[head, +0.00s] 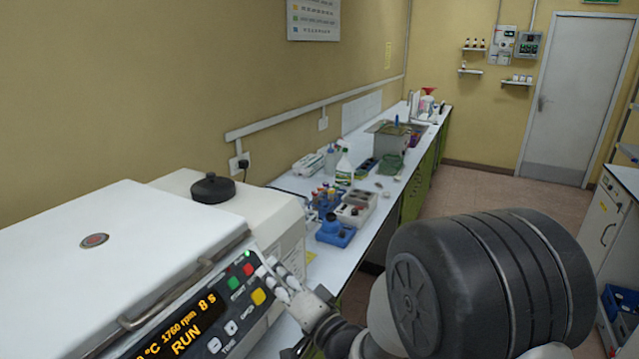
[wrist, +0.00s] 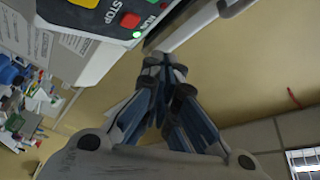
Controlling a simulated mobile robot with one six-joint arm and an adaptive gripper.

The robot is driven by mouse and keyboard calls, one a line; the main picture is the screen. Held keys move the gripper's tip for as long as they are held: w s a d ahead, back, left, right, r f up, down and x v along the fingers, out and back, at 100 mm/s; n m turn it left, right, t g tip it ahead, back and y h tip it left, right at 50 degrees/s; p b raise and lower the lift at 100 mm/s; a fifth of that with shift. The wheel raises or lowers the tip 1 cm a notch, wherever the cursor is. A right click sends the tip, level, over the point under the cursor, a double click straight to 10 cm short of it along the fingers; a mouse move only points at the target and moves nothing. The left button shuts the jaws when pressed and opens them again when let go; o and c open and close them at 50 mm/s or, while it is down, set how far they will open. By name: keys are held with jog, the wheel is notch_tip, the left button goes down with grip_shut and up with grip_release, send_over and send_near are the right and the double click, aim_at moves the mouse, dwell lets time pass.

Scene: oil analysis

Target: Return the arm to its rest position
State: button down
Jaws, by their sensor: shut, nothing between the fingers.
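My gripper (head: 273,277) is at the right end of the centrifuge's control panel, beside the coloured buttons.
A long white bench (head: 385,205) runs back along the left wall. It carries a blue rack (head: 335,232), a green-labelled bottle (head: 344,168) and a grey bath (head: 388,140). A white box-shaped device with a black knob (head: 213,187) stands behind the centrifuge. Floor (head: 490,188) is open toward the door (head: 575,95).

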jog(key=s+d+r+g+h, duration=0.1)
jog(key=s+d+h, duration=0.1)
jog(key=d+h, duration=0.6)
jog(key=s+d+r+h, duration=0.15)
jog(key=d+h, duration=0.25)
jog(key=d, duration=0.9)
jog(key=s+d+f+n+g+h, duration=0.1)
jog(key=s+d+g, duration=0.2)
jog(key=s, duration=0.9)
jog(key=s+d+f+n+g+h, duration=0.1)
jog(key=s+d+g, duration=0.3)
jog(key=s, duration=0.9)
jog(key=shift+f+n, duration=0.4)
